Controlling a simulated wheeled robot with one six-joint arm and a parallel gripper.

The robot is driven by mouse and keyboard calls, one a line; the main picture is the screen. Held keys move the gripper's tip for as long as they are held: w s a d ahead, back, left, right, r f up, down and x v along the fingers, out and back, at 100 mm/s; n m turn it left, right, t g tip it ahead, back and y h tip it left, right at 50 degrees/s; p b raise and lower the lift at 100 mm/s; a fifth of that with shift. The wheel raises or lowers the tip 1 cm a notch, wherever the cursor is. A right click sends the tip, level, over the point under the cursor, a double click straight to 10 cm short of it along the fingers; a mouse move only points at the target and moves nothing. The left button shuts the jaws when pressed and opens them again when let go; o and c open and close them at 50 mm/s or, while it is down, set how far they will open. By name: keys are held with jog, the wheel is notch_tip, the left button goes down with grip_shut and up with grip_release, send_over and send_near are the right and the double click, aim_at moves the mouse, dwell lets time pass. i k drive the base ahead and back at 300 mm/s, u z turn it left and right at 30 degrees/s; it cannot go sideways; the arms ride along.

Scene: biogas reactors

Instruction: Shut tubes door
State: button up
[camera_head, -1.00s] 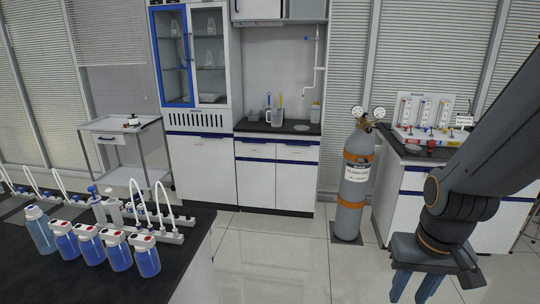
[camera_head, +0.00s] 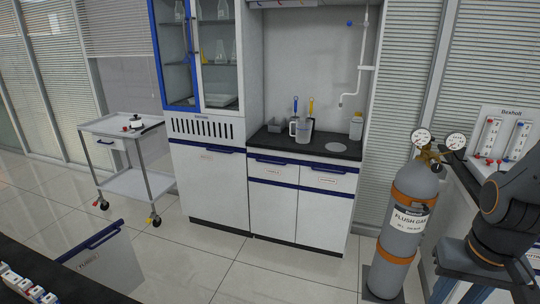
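The tubes door (camera_head: 103,264) is a white panel with a blue handle bar and a small label that looks like "TUBES". It is in the lower left of the head view. It stands swung out beside the black-topped bench (camera_head: 50,290), apparently open. The compartment behind it is hidden. My gripper (camera_head: 460,291) is at the lower right, far from the door, beside the gas cylinder. Its blue fingers point down with a gap between them and hold nothing that I can see. Their tips are cut off by the frame edge.
A grey gas cylinder (camera_head: 404,228) with orange bands stands close left of my gripper. A cabinet with closed lower doors (camera_head: 213,185) stands at the back. A wheeled trolley (camera_head: 128,180) is at the left. The tiled floor (camera_head: 240,280) in the middle is clear.

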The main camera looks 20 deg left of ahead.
aim_at(108, 258)
jog(key=i, duration=1.45)
jog(key=u, duration=3.05)
jog(key=i, duration=1)
